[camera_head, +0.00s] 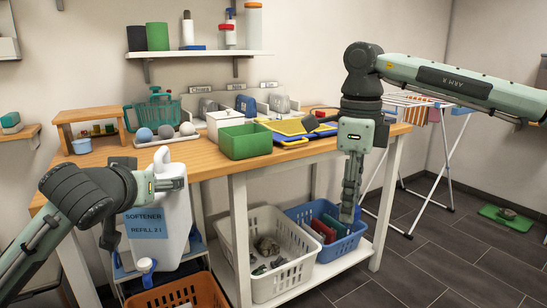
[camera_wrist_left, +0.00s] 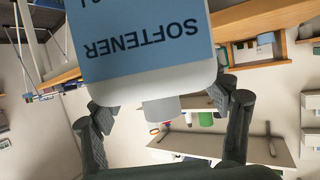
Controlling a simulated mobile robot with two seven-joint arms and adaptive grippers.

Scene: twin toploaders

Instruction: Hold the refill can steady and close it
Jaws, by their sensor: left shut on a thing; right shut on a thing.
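The refill can (camera_head: 172,220) is white with a blue label reading SOFTENER REFILL. My left gripper (camera_head: 172,178) is shut on the upper part of the can. In the left wrist view the inverted can (camera_wrist_left: 150,82) sits between the two fingers. A pale round neck or cap (camera_wrist_left: 162,108) shows there; I cannot tell which. My right gripper (camera_head: 348,208) points down before the blue basket, well away from the can. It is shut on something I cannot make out.
An orange basket (camera_head: 180,292) lies low beside the can. A white basket (camera_head: 265,235) and a blue basket (camera_head: 335,240) stand on the lower shelf. A green bin (camera_head: 245,141) and trays crowd the tabletop (camera_head: 207,165). A drying rack (camera_head: 430,150) stands at the right.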

